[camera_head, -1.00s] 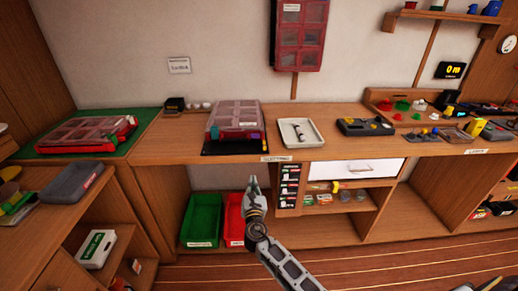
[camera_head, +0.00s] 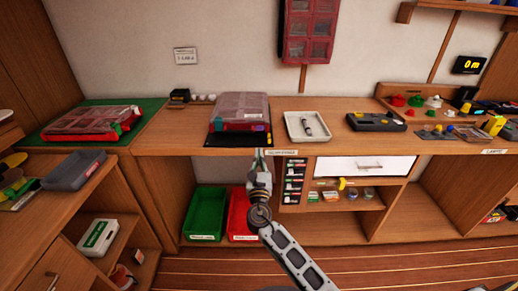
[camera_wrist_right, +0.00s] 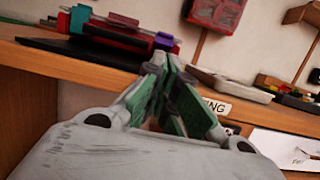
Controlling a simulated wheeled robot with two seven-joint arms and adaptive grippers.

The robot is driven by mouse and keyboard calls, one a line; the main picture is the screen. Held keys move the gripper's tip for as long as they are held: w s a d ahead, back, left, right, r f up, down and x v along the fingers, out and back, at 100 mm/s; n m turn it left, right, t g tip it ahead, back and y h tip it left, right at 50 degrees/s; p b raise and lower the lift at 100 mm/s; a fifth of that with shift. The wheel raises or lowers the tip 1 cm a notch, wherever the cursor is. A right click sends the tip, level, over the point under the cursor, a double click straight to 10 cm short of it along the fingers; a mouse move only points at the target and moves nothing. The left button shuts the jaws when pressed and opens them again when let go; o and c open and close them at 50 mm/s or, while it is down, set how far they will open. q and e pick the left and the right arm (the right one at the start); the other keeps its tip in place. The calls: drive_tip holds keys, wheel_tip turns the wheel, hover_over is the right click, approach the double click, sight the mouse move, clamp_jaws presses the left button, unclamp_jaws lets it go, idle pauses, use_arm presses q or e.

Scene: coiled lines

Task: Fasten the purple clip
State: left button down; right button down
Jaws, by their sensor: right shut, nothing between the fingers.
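A clear-lidded organizer case (camera_head: 240,106) with a red body lies on a black mat on the bench. A purple clip (camera_head: 258,127) shows at the right of its front edge, and a teal clip (camera_head: 224,127) at the left. In the right wrist view the purple clip (camera_wrist_right: 164,41) is just beyond my fingertips; whether it is latched is too small to tell. My right gripper (camera_head: 260,153) is shut and empty, in front of the bench edge and below the case, apart from the clip. It also shows in the right wrist view (camera_wrist_right: 165,62). My left gripper is not in view.
The black mat (camera_head: 228,140) reaches the bench's front edge. A white tray (camera_head: 295,133) with a small dark-and-white item stands right of the case. Another red case (camera_head: 75,125) lies on a green mat at left. Green and red bins (camera_head: 206,212) stand below.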

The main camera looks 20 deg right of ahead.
sight(259, 145)
drive_tip(key=shift+x, duration=4.6)
drive_tip(key=shift+w, duration=0.25)
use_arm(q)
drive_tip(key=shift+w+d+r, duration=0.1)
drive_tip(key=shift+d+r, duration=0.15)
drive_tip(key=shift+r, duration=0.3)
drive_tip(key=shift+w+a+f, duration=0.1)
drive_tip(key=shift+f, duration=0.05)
use_arm(e)
drive_tip(key=shift+r, duration=0.1)
